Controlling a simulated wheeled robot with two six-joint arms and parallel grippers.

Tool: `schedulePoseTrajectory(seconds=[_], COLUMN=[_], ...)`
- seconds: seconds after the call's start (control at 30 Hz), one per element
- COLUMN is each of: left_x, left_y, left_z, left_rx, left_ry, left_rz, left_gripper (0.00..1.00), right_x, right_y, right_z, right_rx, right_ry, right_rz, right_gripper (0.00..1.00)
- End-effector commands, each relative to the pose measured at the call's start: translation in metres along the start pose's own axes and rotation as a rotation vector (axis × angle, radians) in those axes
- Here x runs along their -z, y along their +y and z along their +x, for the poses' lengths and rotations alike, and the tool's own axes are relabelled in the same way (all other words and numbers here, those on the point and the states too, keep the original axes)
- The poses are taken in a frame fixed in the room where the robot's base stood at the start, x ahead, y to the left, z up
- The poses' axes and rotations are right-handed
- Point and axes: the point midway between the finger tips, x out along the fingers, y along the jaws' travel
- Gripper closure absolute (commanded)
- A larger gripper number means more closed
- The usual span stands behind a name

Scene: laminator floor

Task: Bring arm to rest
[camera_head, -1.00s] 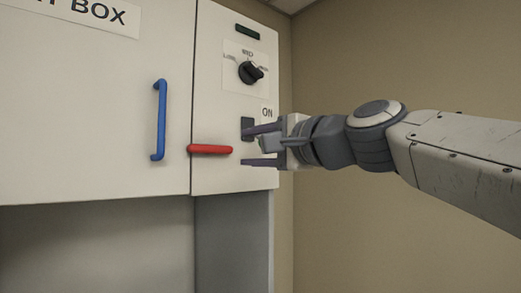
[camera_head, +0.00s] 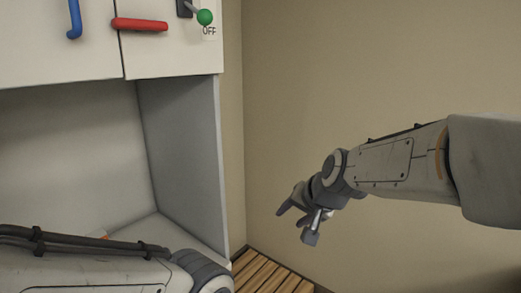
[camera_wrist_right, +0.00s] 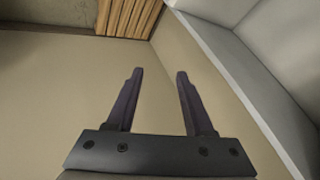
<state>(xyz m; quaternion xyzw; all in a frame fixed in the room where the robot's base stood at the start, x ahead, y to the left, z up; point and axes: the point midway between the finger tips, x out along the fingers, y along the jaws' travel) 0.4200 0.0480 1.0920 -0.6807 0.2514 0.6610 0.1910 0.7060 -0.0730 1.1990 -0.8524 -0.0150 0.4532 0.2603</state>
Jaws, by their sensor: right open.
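My right gripper (camera_head: 299,221) hangs in free air to the right of the cabinet, in front of the beige wall, pointing left and down. In the right wrist view its two dark fingers (camera_wrist_right: 157,76) are apart with nothing between them. My left arm shows at the bottom left of the head view, but its gripper is out of sight.
The white cabinet (camera_head: 60,54) is at upper left, with a blue handle (camera_head: 74,20), a red handle (camera_head: 140,25) and a green-knobbed lever (camera_head: 205,17) by an OFF label. Its grey side panel (camera_head: 185,150) stands left of my right gripper. Wooden slats (camera_head: 268,272) lie below.

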Motion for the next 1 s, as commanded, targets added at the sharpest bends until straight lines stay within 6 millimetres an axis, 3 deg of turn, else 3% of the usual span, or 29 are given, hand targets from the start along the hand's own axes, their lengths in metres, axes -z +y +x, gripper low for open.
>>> schedulePoseTrajectory(seconds=[0.03, 0.2, 0.4, 0.63, 0.67, 0.7, 1.0], left_x=[0.000, 0.000, 0.000, 0.000, 0.000, 0.000, 0.000], left_y=[0.000, 0.000, 0.000, 0.000, 0.000, 0.000, 0.000], left_z=[0.000, 0.000, 0.000, 0.000, 0.000, 0.000, 0.000], left_rx=[0.000, 0.000, 0.000, 0.000, 0.000, 0.000, 0.000], left_ry=[0.000, 0.000, 0.000, 0.000, 0.000, 0.000, 0.000], left_rz=[0.000, 0.000, 0.000, 0.000, 0.000, 0.000, 0.000], left_gripper=[1.00, 1.00, 1.00, 1.00, 1.00, 1.00, 1.00], right_x=[-0.016, -0.058, -0.099, -0.144, -0.148, -0.151, -0.192], right_y=[0.032, 0.102, 0.156, 0.204, 0.205, 0.193, 0.141], right_z=[0.009, 0.018, 0.018, 0.009, 0.008, 0.007, -0.012], right_rx=[-0.066, -0.200, -0.289, -0.354, -0.355, -0.337, -0.257], right_ry=[-0.034, -0.131, -0.233, -0.355, -0.367, -0.372, -0.472], right_rz=[-0.043, -0.175, -0.284, -0.391, -0.408, -0.436, -0.601], right_gripper=[0.47, 0.47, 0.47, 0.47, 0.47, 0.47, 0.47])
